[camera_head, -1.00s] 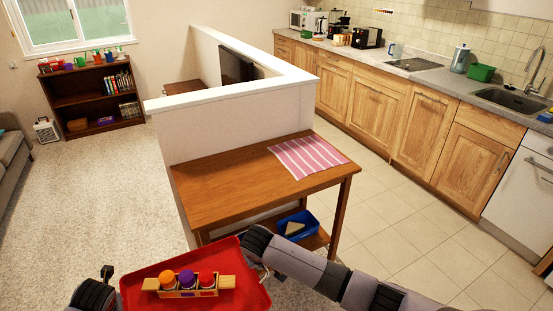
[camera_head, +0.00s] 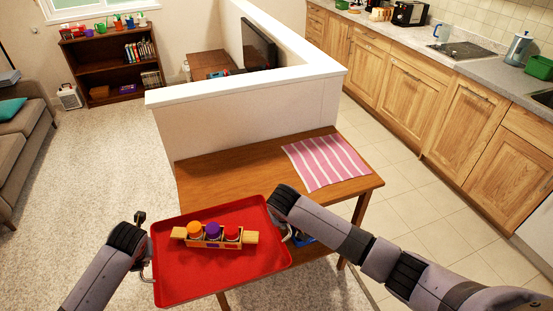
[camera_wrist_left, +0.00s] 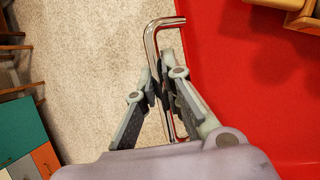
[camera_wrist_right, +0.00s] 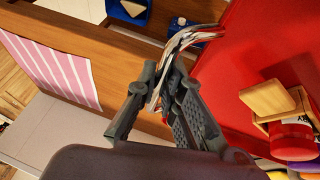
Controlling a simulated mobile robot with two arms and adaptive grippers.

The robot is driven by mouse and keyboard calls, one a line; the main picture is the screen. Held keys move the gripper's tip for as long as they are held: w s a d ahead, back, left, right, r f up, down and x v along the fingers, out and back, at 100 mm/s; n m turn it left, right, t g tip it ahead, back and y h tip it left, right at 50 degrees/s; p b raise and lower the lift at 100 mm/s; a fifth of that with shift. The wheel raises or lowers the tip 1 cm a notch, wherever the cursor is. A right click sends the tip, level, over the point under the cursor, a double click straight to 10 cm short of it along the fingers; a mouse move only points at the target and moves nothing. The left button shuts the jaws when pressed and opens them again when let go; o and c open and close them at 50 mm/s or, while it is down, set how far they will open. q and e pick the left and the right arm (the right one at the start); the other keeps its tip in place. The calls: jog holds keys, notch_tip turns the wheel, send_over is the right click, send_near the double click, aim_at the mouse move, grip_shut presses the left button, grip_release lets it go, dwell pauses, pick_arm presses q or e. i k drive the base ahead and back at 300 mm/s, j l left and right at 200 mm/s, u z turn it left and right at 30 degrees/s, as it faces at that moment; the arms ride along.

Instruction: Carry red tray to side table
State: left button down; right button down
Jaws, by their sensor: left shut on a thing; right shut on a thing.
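The red tray (camera_head: 180,275) is held level in front of me, its far right part over the near edge of the wooden side table (camera_head: 225,170). A wooden caddy (camera_head: 250,238) with orange, purple and red-topped jars stands on the tray. My left gripper (camera_head: 145,262) is shut on the tray's left metal handle, clear in the left wrist view (camera_wrist_left: 165,85). My right gripper (camera_head: 285,232) is shut on the right metal handle, which shows in the right wrist view (camera_wrist_right: 165,85). The head view partly hides the right fingers.
A pink striped mat (camera_head: 325,162) covers the table's right end; the table's left and middle top is clear. A white half wall (camera_head: 240,120) stands behind the table. Kitchen cabinets (camera_head: 400,95) run along the right. A blue bin (camera_wrist_right: 130,10) sits below the tabletop.

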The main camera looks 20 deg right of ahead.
aim_at(240, 181)
jog(key=i+l, duration=0.35)
jog(key=i, duration=0.15)
jog(key=i+l, duration=0.3)
jog(key=i, duration=0.2)
